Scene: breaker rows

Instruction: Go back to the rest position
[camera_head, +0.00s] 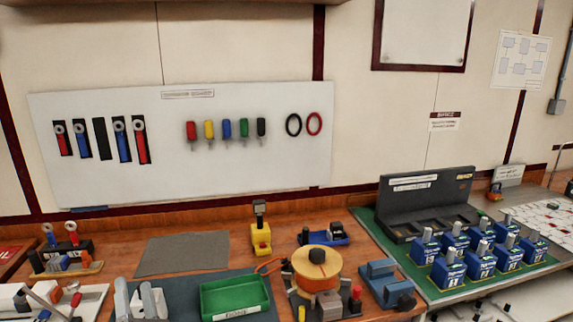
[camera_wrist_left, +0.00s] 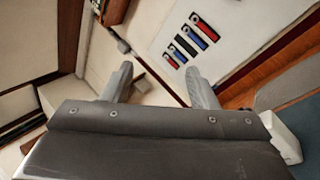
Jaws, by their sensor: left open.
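My left gripper (camera_head: 138,299) shows at the bottom left of the head view, low in front of the workbench. Its two grey fingers stand up and apart. In the left wrist view the gripper (camera_wrist_left: 161,79) is open, with nothing between the fingers, and it faces the wall and part of the tool board. My right gripper is in neither view.
A green "DONE" tray (camera_head: 236,312) sits right of my left gripper, beside an orange spool (camera_head: 317,270). Several blue breakers (camera_head: 448,268) stand in rows on a green mat at right. A grey mat (camera_head: 182,254) lies bare behind. A tool board (camera_head: 185,150) hangs above.

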